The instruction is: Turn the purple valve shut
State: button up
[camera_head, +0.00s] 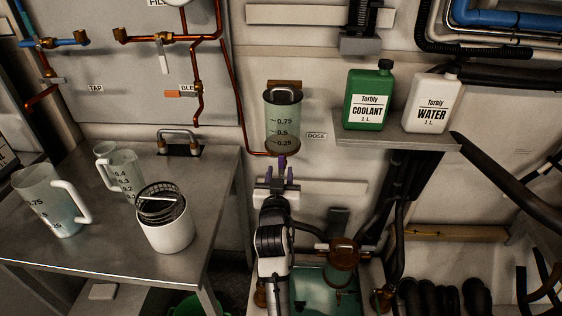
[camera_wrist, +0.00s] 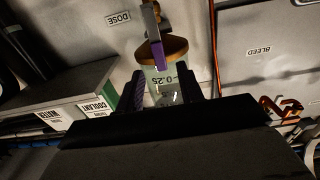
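The purple valve lever (camera_head: 282,161) hangs just under the clear dosing cylinder (camera_head: 284,120), beside the DOSE label. In the wrist view, which is upside down, the purple lever (camera_wrist: 158,54) points along the cylinder's axis, in line with a metal pipe. My gripper (camera_head: 279,175) is below the lever in the head view, with its dark purple fingers pointing up. In the wrist view my gripper (camera_wrist: 162,92) is open and empty, one finger on each side of the cylinder's picture. The lever lies between and beyond the fingertips; no contact shows.
A shelf (camera_head: 397,143) with a green coolant jug (camera_head: 368,98) and a white water jug (camera_head: 431,102) juts out to the right. A metal table (camera_head: 110,262) with measuring jugs and a white pot (camera_head: 165,228) stands left. Copper pipe runs left of the cylinder.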

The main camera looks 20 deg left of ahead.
aim_at(281, 162)
jog(key=shift+p+x, duration=0.35)
jog(key=shift+x, duration=1.55)
jog(key=shift+c, duration=0.5)
grip_shut()
